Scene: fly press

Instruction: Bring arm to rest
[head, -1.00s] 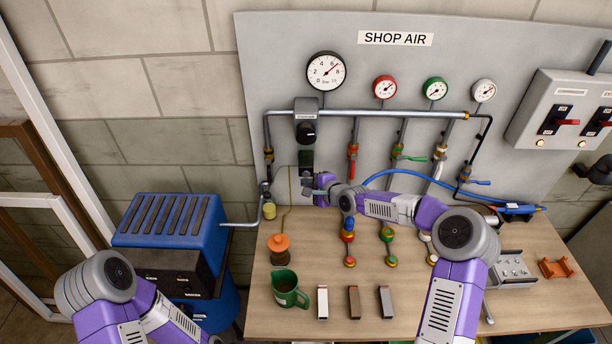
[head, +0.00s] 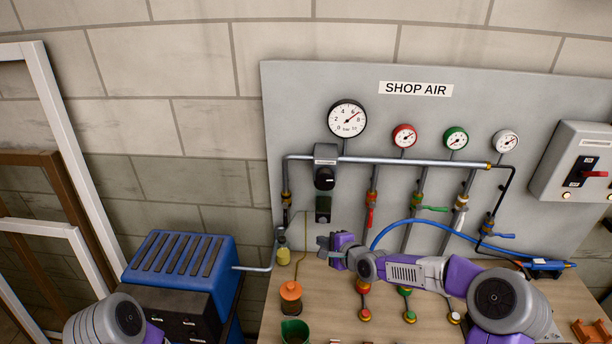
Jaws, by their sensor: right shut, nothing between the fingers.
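My right gripper (head: 326,248) is shut and empty. It is in the middle of the head view, in front of the panel's lower part, below the black regulator knob (head: 324,178) and a small dark box (head: 323,209). It looks apart from both. My right arm reaches in from the lower right, over the bench. My left arm shows only as a grey joint and a bit of purple at the lower left; its gripper is out of the frame.
The grey SHOP AIR panel (head: 290,100) carries gauges, pipes and valves. A blue hose (head: 420,221) curves behind my right arm. An orange-topped pot (head: 291,297) and a green mug (head: 294,331) stand on the bench (head: 335,305). A blue compressor (head: 180,258) is at left.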

